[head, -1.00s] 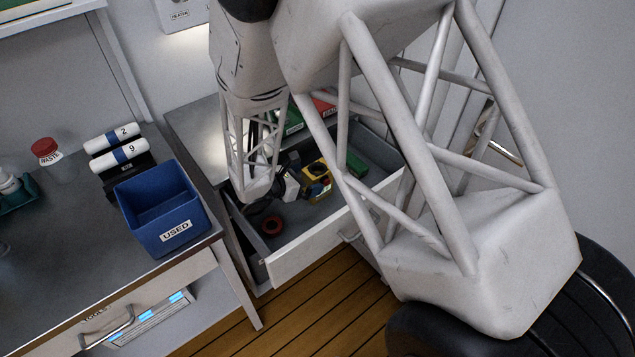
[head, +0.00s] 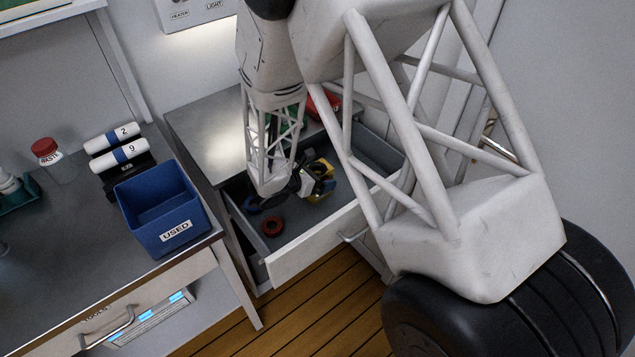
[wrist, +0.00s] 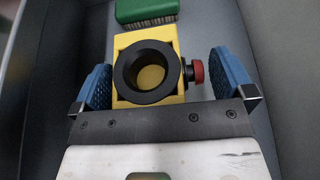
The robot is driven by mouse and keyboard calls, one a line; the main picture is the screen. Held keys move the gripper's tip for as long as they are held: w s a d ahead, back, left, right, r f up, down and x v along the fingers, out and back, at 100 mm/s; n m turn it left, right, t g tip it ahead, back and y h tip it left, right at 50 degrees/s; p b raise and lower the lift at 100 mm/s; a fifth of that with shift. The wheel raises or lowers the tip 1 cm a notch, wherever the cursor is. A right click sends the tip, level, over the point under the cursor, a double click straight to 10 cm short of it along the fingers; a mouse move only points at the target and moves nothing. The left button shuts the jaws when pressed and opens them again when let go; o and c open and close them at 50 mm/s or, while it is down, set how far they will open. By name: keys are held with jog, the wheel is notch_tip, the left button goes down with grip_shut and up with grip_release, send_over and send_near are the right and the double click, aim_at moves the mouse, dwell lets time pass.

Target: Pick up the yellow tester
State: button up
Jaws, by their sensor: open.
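The yellow tester (wrist: 146,40) lies in the open drawer, a yellow block with a round black ring on top and a red knob on its right side. In the wrist view it sits between the two blue finger pads of my gripper (wrist: 166,84), with a gap on each side. In the head view the tester (head: 322,168) is partly hidden by my gripper (head: 306,181), which is down in the drawer beside it. My gripper is open and holds nothing.
The drawer (head: 340,213) is pulled out. A blue bin marked USED (head: 165,240) stands on the bench to the left.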

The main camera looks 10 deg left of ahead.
jog(key=shift+c, duration=0.5)
jog(key=c, duration=1)
dwell(0.6)
